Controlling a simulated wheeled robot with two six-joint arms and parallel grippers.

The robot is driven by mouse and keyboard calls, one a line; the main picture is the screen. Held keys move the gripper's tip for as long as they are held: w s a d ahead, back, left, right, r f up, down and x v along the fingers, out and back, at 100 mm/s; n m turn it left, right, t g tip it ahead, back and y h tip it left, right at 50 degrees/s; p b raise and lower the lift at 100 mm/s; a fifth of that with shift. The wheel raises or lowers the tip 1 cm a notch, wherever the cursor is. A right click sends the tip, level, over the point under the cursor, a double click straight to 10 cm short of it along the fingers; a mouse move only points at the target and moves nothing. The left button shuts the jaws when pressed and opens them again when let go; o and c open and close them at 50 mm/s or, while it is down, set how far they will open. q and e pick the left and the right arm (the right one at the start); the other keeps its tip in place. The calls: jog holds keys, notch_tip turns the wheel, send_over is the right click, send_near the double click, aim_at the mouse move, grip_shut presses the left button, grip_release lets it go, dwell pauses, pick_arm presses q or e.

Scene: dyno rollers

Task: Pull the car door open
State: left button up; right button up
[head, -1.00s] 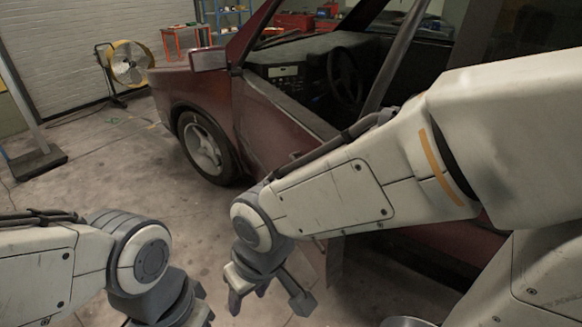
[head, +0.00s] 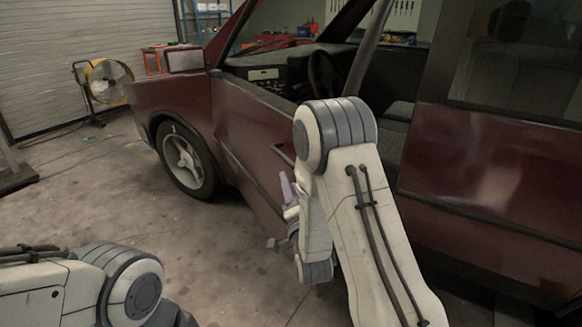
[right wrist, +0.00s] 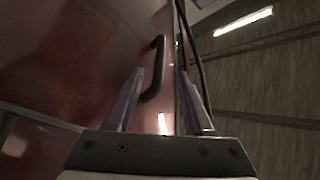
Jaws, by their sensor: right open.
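The dark red car door (head: 250,120) is ajar: past its rear edge the head view shows the seat and cabin. A dark bar handle (head: 283,154) sits on its outer side; it also shows in the right wrist view (right wrist: 153,70). My right gripper (head: 287,188) is just below the handle, partly hidden by my arm. In the right wrist view my gripper (right wrist: 164,95) is open, with the handle and door edge (right wrist: 178,85) between its fingers in the picture; I cannot tell whether they touch. My left arm is at the lower left; its fingers are out of view.
The car's rear door (head: 490,170) is to the right. The side mirror (head: 185,60) and front wheel (head: 187,160) are to the left. A yellow fan (head: 106,80) stands by the wall. The concrete floor (head: 170,225) in front of the door is clear.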

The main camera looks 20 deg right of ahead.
aim_at(286, 157)
jog(key=x, duration=0.3)
jog(key=p+x, duration=0.1)
jog(key=x, duration=0.2)
jog(key=d+x, duration=0.1)
jog(key=x, duration=0.3)
jog(key=shift+r+p, duration=0.3)
jog(key=shift+p, duration=0.05)
grip_shut()
dwell(1.0)
